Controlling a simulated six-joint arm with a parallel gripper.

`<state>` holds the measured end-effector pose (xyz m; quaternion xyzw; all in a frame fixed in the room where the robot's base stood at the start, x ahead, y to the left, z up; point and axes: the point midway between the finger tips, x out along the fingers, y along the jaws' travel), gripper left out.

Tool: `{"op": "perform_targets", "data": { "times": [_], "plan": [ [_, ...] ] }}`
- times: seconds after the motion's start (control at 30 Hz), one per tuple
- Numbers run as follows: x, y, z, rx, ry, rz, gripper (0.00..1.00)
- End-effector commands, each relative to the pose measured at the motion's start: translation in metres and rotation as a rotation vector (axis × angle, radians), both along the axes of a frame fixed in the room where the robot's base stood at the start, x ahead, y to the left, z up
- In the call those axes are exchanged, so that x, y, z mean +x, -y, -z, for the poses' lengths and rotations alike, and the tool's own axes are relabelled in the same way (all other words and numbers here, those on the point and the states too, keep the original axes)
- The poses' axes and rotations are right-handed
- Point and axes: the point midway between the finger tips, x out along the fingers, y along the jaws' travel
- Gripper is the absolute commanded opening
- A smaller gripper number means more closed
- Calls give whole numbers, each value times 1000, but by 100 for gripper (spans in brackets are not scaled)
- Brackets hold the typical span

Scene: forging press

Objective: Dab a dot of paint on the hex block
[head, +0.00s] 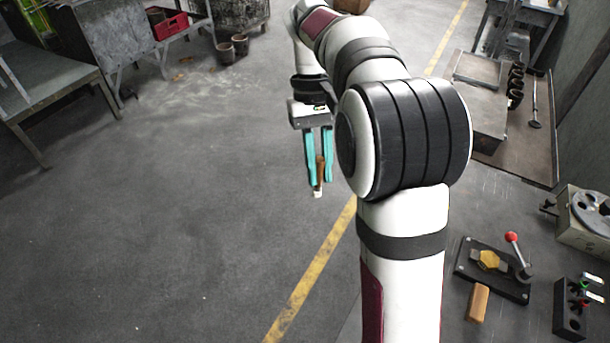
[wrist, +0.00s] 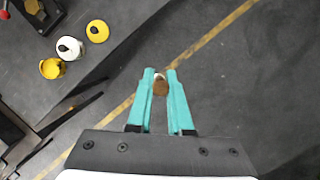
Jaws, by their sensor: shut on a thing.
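The yellow hex block (head: 488,260) sits on a black clamp plate (head: 512,288) at the lower right of the head view, by a lever with a red knob (head: 512,237). My gripper (head: 319,180) is up and left of it, well apart, pointing down with teal fingers. It is shut on a slim brown tool with a pale tip (head: 318,191). In the wrist view my gripper (wrist: 161,72) holds the brown tool (wrist: 161,87) between its fingertips.
The wrist view shows a yellow pot (wrist: 52,68), a white pot (wrist: 70,48) and a round yellow item (wrist: 97,31) at upper left. In the head view, a wooden block (head: 477,303) and a black rack (head: 570,315) are near the clamp plate. Open floor lies left.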

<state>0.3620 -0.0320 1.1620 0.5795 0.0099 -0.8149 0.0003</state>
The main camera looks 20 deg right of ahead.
Motion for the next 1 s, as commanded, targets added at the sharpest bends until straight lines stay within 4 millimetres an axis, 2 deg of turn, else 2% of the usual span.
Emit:
{"op": "perform_targets", "data": {
  "times": [0.17,0.27,0.3,0.5,0.6,0.7,0.77,0.87,1.0],
  "plan": [
    [26,78,34,35,123,-10,0],
    [35,134,56,62,208,-15,0],
    [36,159,66,73,243,-17,0],
    [22,278,110,118,412,-9,0],
    [9,319,124,132,468,0,0],
    [-1,343,132,138,501,7,0],
    [-4,351,135,141,512,10,0],
    [-6,355,141,143,518,11,0],
    [-6,354,159,144,516,10,0]
  ]
}}
